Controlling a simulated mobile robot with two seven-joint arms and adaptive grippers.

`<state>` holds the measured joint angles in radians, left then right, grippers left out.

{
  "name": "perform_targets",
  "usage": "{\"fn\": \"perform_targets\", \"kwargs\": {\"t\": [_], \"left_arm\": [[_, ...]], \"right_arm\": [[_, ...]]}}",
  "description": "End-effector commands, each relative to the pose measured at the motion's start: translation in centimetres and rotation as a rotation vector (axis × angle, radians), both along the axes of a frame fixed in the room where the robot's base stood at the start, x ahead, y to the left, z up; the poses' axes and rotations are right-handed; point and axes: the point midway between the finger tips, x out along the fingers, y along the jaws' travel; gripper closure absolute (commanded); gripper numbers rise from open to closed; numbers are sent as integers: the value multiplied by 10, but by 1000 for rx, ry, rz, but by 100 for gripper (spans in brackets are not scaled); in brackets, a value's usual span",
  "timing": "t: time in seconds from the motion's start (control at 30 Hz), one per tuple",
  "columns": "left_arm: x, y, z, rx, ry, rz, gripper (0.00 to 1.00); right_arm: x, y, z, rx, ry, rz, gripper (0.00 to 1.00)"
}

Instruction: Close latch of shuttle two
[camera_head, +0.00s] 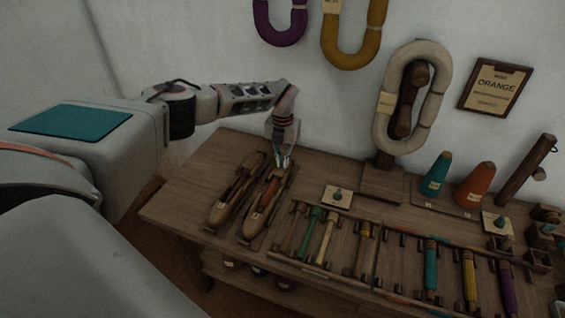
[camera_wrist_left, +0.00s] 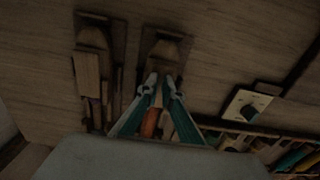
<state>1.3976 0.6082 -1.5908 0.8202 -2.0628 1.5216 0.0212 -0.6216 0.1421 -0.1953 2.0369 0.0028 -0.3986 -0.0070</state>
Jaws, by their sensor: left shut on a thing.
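Two wooden boat-shaped shuttles lie side by side at the left end of the table. The right one, shuttle two (camera_head: 257,213), has an orange-red bobbin (camera_head: 269,190) inside; this shuttle also shows in the left wrist view (camera_wrist_left: 167,48). The left shuttle (camera_head: 222,211) lies beside it and also shows in the wrist view (camera_wrist_left: 88,72). My left gripper (camera_head: 283,160) points down at the far end of shuttle two. In the wrist view its fingertips (camera_wrist_left: 161,82) straddle a narrow wooden piece, likely the latch, and are shut on it. The latch's exact angle is hard to see. My right gripper is out of view.
A rack (camera_head: 338,240) with several coloured bobbins runs along the table's front. A stand with a cream hank (camera_head: 431,95), teal cone (camera_head: 436,175) and orange cone (camera_head: 475,186) stand behind.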

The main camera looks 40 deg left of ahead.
Motion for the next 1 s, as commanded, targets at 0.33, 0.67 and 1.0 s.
{"fn": "perform_targets", "kwargs": {"t": [0.33, 0.67, 1.0], "left_arm": [[-1, 0, -2, 0, 2, -8, 100], [0, 0, -1, 1, 1, -7, 87], [1, 1, 22, 1, -4, -7, 87]], "right_arm": [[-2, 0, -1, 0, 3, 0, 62], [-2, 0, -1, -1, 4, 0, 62], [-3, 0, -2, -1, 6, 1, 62]]}}
